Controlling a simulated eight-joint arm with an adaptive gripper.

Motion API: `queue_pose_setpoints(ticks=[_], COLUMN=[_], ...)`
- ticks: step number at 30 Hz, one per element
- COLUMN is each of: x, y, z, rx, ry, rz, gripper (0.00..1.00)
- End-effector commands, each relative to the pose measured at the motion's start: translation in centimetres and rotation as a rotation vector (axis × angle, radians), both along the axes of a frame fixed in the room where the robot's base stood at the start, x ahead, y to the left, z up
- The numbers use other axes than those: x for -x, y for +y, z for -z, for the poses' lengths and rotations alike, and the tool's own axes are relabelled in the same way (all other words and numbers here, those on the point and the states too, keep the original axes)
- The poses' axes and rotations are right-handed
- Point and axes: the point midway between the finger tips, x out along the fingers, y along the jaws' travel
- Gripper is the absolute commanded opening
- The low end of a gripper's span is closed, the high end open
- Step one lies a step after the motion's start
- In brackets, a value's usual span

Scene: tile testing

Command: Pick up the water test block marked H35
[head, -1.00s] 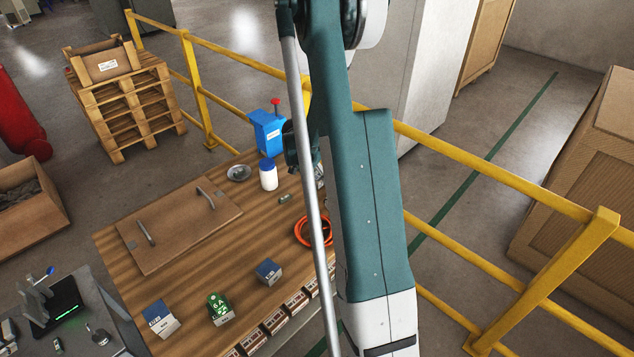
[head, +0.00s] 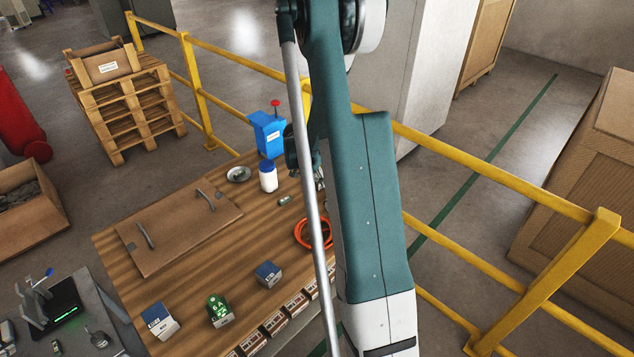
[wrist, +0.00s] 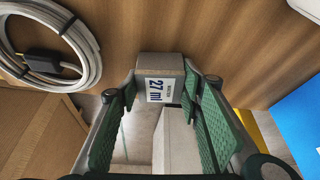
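A grey block with a white "27 ml" label (wrist: 160,90) is in the middle of the wrist view. I see no H35 mark on it; the smaller print is unreadable. My gripper (wrist: 160,88) has green ribbed fingers on both sides of this block, their tips close against its sides. I cannot tell whether they press on it. In the head view my gripper (head: 319,172) is largely hidden behind my arm, low over the wooden table (head: 200,275). Blocks stand at the near side: a blue-white one (head: 160,320), a green one (head: 220,311) and a blue-grey one (head: 268,273).
A blue box (head: 268,135), a white jar (head: 268,178), a small metal cylinder (head: 285,201) and an orange ring (head: 302,235) are near my gripper. A board with handles (head: 180,225) covers the table's left. A white cable coil (wrist: 45,75) shows in the wrist view. Yellow rails (head: 470,170) run behind.

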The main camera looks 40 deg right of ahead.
Motion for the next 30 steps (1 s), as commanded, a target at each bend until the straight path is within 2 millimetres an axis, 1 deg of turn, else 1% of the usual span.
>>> queue_pose_setpoints(ticks=[8, 14, 20, 30], x=[0.0, 0.0, 0.0, 0.0], y=[0.0, 0.0, 0.0, 0.0], z=[0.0, -0.8, -2.9, -7.7], rx=[0.0, 0.0, 0.0, 0.0], ry=[0.0, 0.0, 0.0, 0.0], rz=[0.0, 0.0, 0.0, 0.0], gripper=[0.18, 0.18, 0.18, 0.18])
